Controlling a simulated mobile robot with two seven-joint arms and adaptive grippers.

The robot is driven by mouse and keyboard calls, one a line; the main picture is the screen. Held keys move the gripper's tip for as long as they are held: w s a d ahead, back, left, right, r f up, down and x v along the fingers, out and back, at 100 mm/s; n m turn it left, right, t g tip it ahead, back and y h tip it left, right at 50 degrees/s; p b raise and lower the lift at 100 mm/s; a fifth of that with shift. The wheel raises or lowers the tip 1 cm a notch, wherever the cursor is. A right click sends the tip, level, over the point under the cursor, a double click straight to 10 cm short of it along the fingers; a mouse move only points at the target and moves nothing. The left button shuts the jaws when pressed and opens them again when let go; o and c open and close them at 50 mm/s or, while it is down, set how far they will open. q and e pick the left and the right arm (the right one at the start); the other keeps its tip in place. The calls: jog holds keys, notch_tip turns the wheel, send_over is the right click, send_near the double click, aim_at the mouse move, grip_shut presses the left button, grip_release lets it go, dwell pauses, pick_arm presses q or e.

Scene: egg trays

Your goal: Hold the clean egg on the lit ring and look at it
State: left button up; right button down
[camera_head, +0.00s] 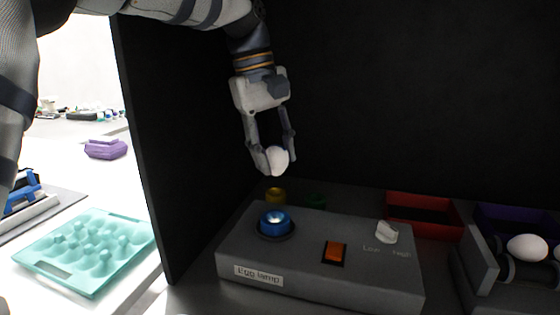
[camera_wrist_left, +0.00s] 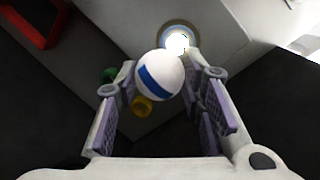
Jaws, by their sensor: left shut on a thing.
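My left gripper (camera_head: 275,155) is shut on a white egg (camera_head: 278,161) and holds it in the air, above the grey lamp box. In the left wrist view, the egg (camera_wrist_left: 160,76) shows a blue band on its white shell, between the two fingers. The ring (camera_head: 275,221) on top of the lamp box is blue with a bright centre. It also shows lit in the left wrist view (camera_wrist_left: 177,40), just beyond the egg. The egg is apart from the ring, above it. My right gripper is not in view.
A yellow cup (camera_head: 275,195), a green cup (camera_head: 316,200) and a red tray (camera_head: 425,212) stand behind. Another egg (camera_head: 527,247) lies right. A dark wall separates the teal tray (camera_head: 130,225).

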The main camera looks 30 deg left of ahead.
pick_arm(q)
jog(key=shift+w, duration=0.1)
jog(key=f, duration=0.5)
jog(key=s+f, duration=0.1)
jog(key=f, duration=0.1)
jog(key=shift+f, duration=0.35)
jog(key=shift+w+f, duration=0.1)
jog(key=shift+f, duration=0.55)
dwell(0.9)
jog(key=shift+w+d+v, duration=0.1)
jog(key=shift+d+v, duration=0.1)
jog(key=shift+v, duration=0.95)
jog(key=shift+w+d+v, duration=0.15)
jog(key=shift+d+v, duration=0.05)
jog(key=shift+v, duration=0.95)
jog(key=shift+w+d+v, duration=0.1)
jog(key=shift+d+v, duration=0.1)
jog(key=shift+v, duration=1)
jog(key=shift+r, duration=0.1)
